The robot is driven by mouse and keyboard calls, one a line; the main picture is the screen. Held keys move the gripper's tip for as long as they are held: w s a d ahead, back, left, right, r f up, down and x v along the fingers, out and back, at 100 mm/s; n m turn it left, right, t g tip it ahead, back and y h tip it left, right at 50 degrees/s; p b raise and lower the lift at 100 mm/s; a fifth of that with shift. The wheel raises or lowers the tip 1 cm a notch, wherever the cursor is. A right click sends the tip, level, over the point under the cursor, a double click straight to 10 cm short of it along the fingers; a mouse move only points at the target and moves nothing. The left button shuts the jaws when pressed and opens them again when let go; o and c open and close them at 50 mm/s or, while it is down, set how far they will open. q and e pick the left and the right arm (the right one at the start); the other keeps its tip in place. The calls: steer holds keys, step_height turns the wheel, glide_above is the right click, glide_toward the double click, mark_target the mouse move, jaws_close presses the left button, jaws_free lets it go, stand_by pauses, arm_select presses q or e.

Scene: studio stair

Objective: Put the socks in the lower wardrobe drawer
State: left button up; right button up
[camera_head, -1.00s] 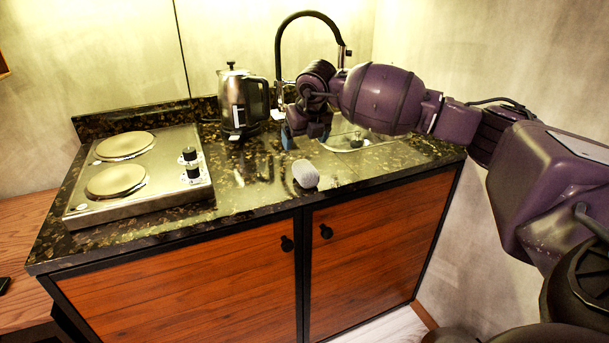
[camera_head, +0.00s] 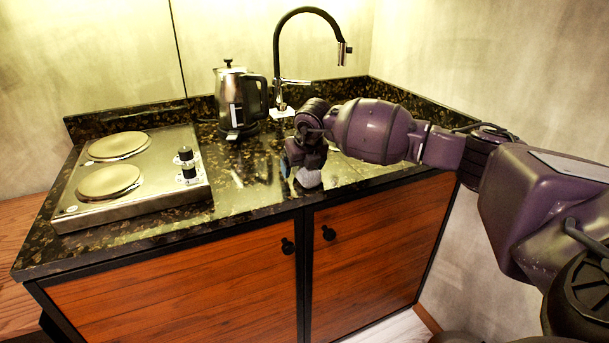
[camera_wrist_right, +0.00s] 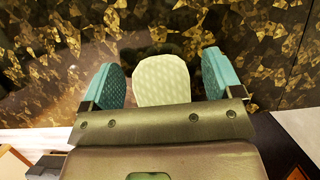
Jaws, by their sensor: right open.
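The socks (camera_head: 309,179), a pale grey rolled bundle, lie on the dark speckled counter near its front edge, partly hidden behind my right gripper (camera_head: 304,168). In the right wrist view the pale textured socks (camera_wrist_right: 162,81) sit between the two teal fingers of my right gripper (camera_wrist_right: 161,76). The fingers are open, with a gap showing on each side of the socks. My left gripper is out of view. The wardrobe and its lower drawer are not in view.
A two-plate hob (camera_head: 132,180) stands on the left of the counter (camera_head: 240,205). A kettle (camera_head: 238,104) and a tall black faucet (camera_head: 277,60) stand behind my gripper. Cabinet doors (camera_head: 375,250) with black knobs are below. The counter between hob and socks is clear.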

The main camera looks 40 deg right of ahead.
steer(key=shift+w, duration=0.1)
steer(key=c, duration=1.1)
